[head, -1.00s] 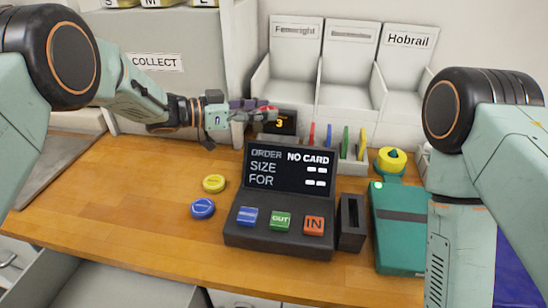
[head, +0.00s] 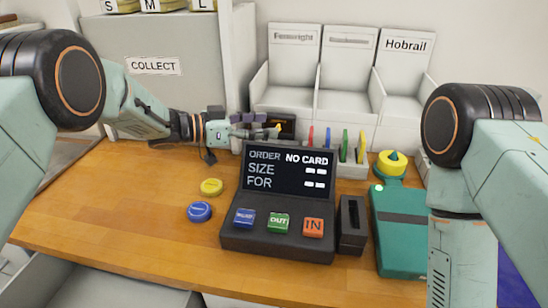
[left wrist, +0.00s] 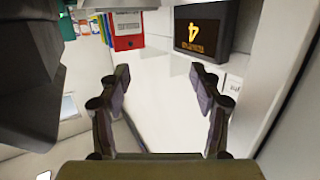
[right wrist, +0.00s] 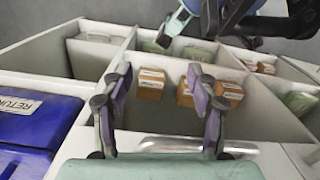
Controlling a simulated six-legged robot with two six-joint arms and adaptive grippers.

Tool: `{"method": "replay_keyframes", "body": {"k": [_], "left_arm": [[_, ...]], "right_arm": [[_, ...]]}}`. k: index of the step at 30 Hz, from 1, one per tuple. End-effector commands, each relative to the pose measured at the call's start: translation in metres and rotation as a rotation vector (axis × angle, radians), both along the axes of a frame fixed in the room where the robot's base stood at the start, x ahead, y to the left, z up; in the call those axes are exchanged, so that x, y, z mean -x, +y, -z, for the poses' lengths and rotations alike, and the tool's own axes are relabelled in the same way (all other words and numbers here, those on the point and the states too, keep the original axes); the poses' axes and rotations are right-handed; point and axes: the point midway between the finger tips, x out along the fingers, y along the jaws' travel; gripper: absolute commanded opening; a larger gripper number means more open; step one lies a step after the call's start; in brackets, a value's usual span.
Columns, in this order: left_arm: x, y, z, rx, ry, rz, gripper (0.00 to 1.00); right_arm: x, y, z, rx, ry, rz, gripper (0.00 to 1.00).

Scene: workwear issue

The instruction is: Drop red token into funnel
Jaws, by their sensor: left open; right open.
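My left gripper (head: 262,126) is open at the back of the counter, beside the small black display (head: 283,122) and partly in front of it. In the left wrist view the gap between its fingers (left wrist: 160,82) is empty, over a pale surface. The display also shows there (left wrist: 204,32) with an orange 4, upside down. I see no red token in any view now. I cannot make out a funnel. My right gripper (right wrist: 160,84) is open and empty above a divided bin; its fingers are outside the head view.
A dark order console (head: 280,205) stands mid-counter, with a black card slot (head: 351,225) at its right. Coloured cards (head: 345,142) stand behind it. Yellow (head: 211,187) and blue (head: 200,211) discs lie left. A blue returns bin (right wrist: 35,115) shows in the right wrist view.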

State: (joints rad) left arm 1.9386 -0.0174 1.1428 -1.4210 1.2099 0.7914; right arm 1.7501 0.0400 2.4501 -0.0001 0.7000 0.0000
Motion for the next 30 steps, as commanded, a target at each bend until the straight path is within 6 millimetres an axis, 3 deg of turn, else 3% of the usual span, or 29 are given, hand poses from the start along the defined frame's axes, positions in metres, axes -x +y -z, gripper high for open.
{"method": "replay_keyframes", "body": {"k": [21,26,30], "left_arm": [[-0.002,0.005,0.0,0.0,0.002,-0.012,0.7],[0.004,0.025,-0.004,0.0,0.002,-0.017,0.7],[0.014,0.052,-0.009,0.002,-0.001,-0.019,0.7]], "right_arm": [[0.0,0.0,0.0,0.0,0.0,0.0,0.59],[0.0,0.0,0.0,0.0,0.0,0.0,0.59],[0.0,0.0,0.0,0.0,0.0,0.0,0.59]]}}
